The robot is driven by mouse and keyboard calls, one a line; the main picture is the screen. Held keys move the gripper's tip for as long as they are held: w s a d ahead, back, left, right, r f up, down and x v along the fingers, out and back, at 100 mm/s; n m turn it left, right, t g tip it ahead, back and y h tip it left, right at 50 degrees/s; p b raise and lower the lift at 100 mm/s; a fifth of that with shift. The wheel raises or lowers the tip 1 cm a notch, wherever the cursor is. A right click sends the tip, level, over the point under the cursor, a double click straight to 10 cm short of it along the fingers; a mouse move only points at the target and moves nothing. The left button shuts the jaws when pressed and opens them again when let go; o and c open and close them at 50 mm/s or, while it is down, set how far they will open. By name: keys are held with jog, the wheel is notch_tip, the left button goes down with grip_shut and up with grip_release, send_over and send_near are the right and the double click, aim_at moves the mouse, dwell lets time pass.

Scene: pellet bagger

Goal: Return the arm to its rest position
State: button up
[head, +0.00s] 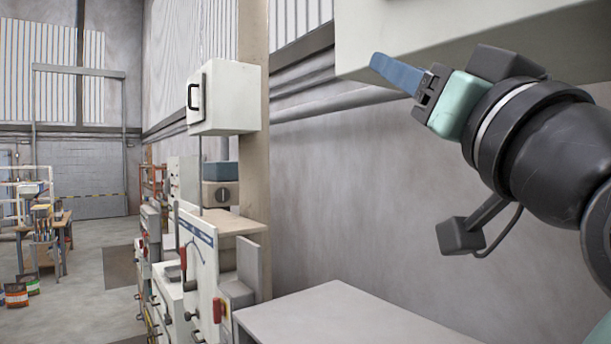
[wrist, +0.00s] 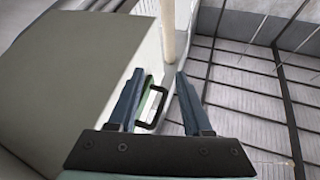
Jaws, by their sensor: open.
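My gripper (head: 385,66) is raised at the upper right of the head view, pointing left, just below a large pale cabinet or hood (head: 460,35). Its blue fingers stand apart in the wrist view (wrist: 160,78), with nothing held between them. A dark handle (wrist: 157,106) shows between and beyond the fingers; I cannot tell how far off it is. My dark arm comes in from the right edge of the head view.
A white box with a black handle (head: 225,98) is mounted on a beige post (head: 254,150). Below it stand white machine panels (head: 203,270) and a grey tabletop (head: 350,318). Open floor (head: 90,300) lies at left. A large pale panel (wrist: 75,75) is close in the wrist view.

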jog(key=s+a+f+t+h+b, duration=0.4)
jog(key=s+a+f, duration=0.6)
jog(key=f, duration=0.3)
jog(key=shift+a+f+h+b, duration=0.3)
jog(key=shift+a+h, duration=0.4)
jog(key=shift+a, duration=0.2)
